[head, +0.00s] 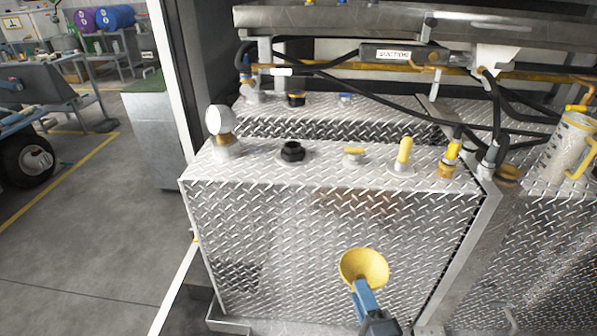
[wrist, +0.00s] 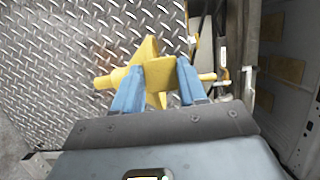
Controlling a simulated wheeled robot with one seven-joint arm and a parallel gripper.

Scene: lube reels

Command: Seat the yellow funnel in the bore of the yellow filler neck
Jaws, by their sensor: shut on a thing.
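The yellow funnel (head: 364,268) is held in front of the tank's front wall, below the tank top. Its wide mouth faces up and towards the head camera; its spout is hidden there. My gripper (head: 361,287) has blue fingers and is shut on the funnel. In the wrist view the funnel (wrist: 150,52) shows between the fingers (wrist: 161,68), with yellow parts sticking out to both sides. The yellow filler neck (head: 353,153) appears to be the low yellow-topped fitting on the tank top, above and apart from the funnel. Its bore cannot be made out.
The diamond-plate tank (head: 290,215) also carries a white round gauge (head: 219,120), a black neck (head: 293,151), a tall yellow fitting (head: 404,151) and a yellow-and-brass fitting (head: 449,160). Black hoses (head: 400,104) and a steel shelf (head: 340,20) lie behind and above. A pale jug (head: 568,148) stands right.

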